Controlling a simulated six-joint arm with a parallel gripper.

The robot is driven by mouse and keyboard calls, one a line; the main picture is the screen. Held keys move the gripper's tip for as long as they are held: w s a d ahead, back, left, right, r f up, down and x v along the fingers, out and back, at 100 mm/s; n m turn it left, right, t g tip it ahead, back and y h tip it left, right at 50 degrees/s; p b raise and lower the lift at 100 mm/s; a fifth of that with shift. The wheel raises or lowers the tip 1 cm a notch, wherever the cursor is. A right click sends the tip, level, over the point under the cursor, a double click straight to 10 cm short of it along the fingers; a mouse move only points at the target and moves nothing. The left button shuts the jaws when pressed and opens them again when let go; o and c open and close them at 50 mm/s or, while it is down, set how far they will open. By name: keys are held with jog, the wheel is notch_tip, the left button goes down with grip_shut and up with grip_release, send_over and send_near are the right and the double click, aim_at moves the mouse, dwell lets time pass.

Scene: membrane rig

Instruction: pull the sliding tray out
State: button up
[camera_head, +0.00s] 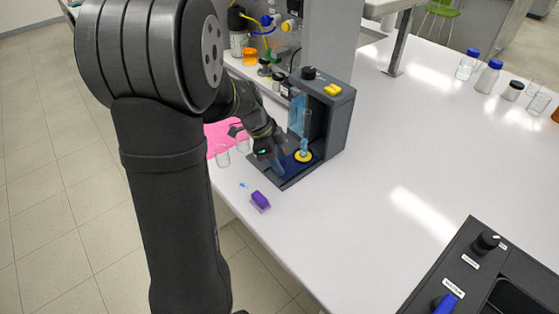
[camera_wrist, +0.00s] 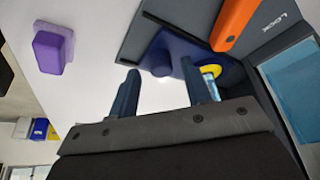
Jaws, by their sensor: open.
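The membrane rig (camera_head: 338,115) is a dark grey upright housing on the white bench. Its dark blue sliding tray (camera_head: 294,171) lies low at the front, with a yellow ring (camera_head: 303,156) on it. In the wrist view the tray (camera_wrist: 182,45) shows beyond my fingertips, with a rounded blue knob (camera_wrist: 162,63) on its near end. My gripper (camera_wrist: 160,78) is open. In the head view my gripper (camera_head: 275,157) is over the tray's front, partly hidden by my arm.
An orange lever (camera_wrist: 235,24) beside the word LOCK is close to the tray. A purple block (camera_head: 260,200) lies near the bench edge. Clear glasses (camera_head: 222,155) and a pink mat (camera_head: 218,136) are left of the rig.

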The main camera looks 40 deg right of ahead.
jog(key=shift+s+d+f, duration=0.1)
jog(key=shift+f, duration=0.2)
grip_shut()
jog(key=shift+a, duration=1.35)
grip_release()
